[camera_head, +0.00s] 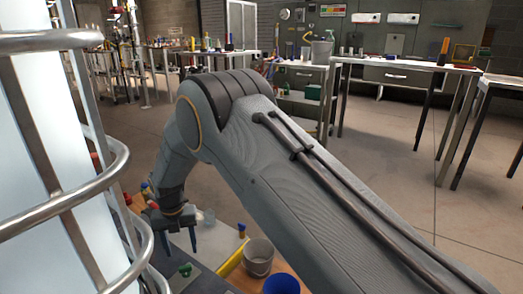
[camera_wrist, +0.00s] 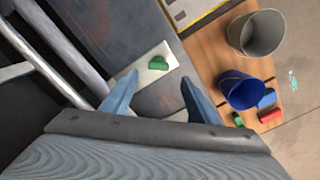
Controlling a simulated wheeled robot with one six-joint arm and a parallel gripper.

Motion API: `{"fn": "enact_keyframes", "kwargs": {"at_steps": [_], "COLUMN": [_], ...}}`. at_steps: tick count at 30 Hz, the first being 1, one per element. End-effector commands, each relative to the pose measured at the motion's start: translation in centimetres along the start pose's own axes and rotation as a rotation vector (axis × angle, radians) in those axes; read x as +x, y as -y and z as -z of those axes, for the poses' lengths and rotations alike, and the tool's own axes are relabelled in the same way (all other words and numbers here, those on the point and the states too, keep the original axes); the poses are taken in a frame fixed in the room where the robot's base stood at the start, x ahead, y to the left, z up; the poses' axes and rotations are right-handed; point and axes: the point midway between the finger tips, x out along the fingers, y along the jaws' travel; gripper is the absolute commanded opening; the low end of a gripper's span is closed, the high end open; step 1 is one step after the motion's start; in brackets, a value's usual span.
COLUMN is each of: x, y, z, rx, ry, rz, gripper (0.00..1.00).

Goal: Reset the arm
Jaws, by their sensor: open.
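My arm reaches across the head view from the lower right and bends down at the left. My gripper (camera_head: 177,230) hangs at its end, above a low work surface at the lower left. In the wrist view my gripper (camera_wrist: 158,95) has its two blue fingers spread wide. I see nothing held between them. Beyond the fingertips a green object (camera_wrist: 159,63) sits on a pale plate (camera_wrist: 148,76). It also shows in the head view (camera_head: 185,269). The gripper is apart from it.
A grey bucket (camera_head: 258,257) and a blue bucket (camera_head: 281,284) stand on a wooden surface (camera_wrist: 207,66). A red block (camera_wrist: 270,115) lies beside the blue bucket. Curved metal rails (camera_head: 75,210) stand close at the left. Tables (camera_head: 400,72) line the back; open floor (camera_head: 400,180) lies between.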

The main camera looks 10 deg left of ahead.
Motion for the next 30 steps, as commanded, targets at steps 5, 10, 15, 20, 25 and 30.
{"fn": "enact_keyframes", "kwargs": {"at_steps": [5,10,15,20,25,30], "x": [-5.1,-10.3,-14.7,-18.0,-20.4,-21.6], "y": [2.0,4.8,7.8,10.8,13.9,16.6], "z": [2.0,5.8,10.4,15.4,21.3,26.8], "rx": [0.319,0.74,1.166,1.564,1.989,2.357], "ry": [0.005,0.0,-0.011,-0.024,-0.044,-0.066], "rz": [-0.014,-0.027,-0.039,-0.05,-0.06,-0.061], "gripper": [0.55,0.55,0.55,0.55,0.55,0.55]}}
